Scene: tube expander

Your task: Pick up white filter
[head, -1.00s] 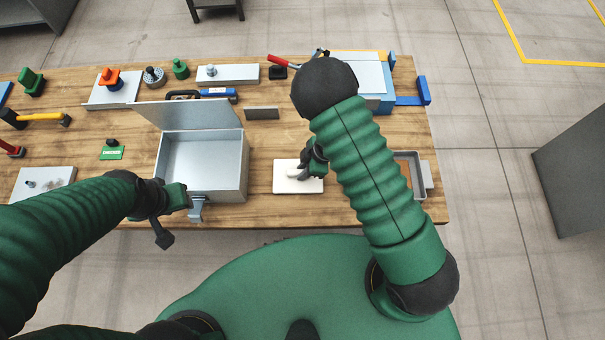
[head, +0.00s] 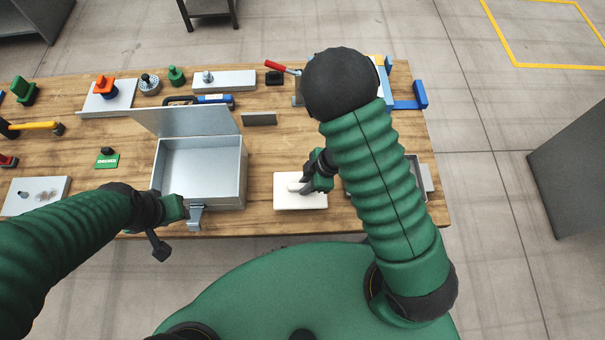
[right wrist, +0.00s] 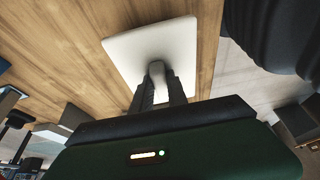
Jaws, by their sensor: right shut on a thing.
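The white filter (head: 300,200) is a flat, pale square plate with a raised grip in its middle, right of the open metal box. It also shows in the right wrist view (right wrist: 178,40), over the wood. My right gripper (head: 306,186) is shut on the filter's raised grip; its two dark fingers (right wrist: 156,88) close around it in the right wrist view. I cannot tell whether the plate touches the table or is slightly above it. My left gripper (head: 181,209) is at the box's front edge near a latch; its fingers are too unclear to judge.
The grey metal box (head: 243,190) stands with its lid raised. A grey tray (head: 427,180) is partly hidden behind my right arm. Several tools and parts lie along the back and left of the wooden table (head: 285,150). Bare wood lies behind the filter.

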